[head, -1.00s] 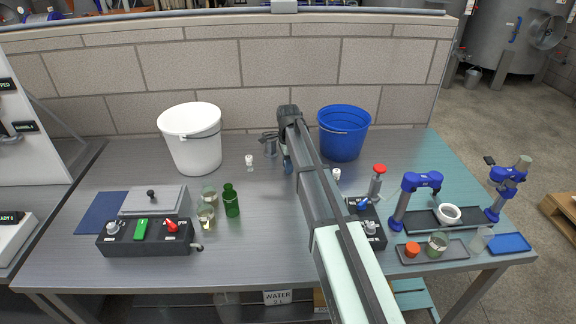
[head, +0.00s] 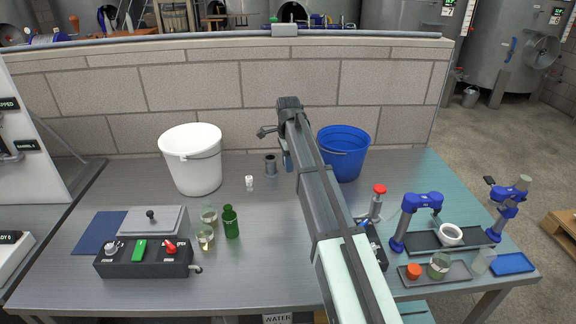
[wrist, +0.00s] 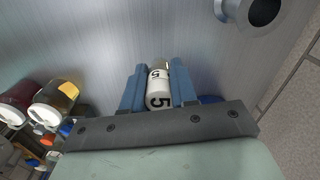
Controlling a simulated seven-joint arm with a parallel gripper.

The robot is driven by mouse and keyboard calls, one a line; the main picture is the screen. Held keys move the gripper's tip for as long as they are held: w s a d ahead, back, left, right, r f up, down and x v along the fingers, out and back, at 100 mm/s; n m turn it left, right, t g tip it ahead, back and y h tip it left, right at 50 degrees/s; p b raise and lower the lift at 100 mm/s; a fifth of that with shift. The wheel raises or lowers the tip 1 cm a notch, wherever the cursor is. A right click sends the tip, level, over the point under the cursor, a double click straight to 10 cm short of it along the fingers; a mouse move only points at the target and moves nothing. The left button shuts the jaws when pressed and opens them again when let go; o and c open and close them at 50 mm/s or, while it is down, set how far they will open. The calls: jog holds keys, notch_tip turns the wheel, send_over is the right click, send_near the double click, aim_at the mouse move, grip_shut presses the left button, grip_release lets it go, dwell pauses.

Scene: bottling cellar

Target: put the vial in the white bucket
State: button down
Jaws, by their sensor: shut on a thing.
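My gripper (wrist: 158,88) is shut on a vial (wrist: 158,92) with a white body and black 5 markings, seen between the blue fingers in the wrist view. In the head view my gripper (head: 287,161) is above the back of the table, between the two buckets, and the held vial cannot be made out there. The white bucket (head: 192,165) stands upright at the back left, to the left of my gripper. Its inside bottom is hidden.
A small white-capped vial (head: 249,182) stands right of the white bucket. A metal cup (head: 270,165) is near my gripper. A blue bucket (head: 343,160) stands behind my arm. A green bottle (head: 231,222), glass jars (head: 206,236) and a control box (head: 145,258) are front left.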

jog(key=w+a+r, duration=0.3)
jog(key=a+r, duration=0.3)
jog(key=a, duration=0.5)
jog(key=w+a+r, duration=0.2)
jog(key=a+r, duration=0.5)
jog(key=a, duration=0.5)
jog(key=w+a+r, duration=0.3)
jog(key=a+r, duration=0.3)
jog(key=a, duration=0.5)
notch_tip(320, 180, down, 11)
jog(key=shift+r, duration=0.2)
jog(key=c, duration=0.8)
grip_release()
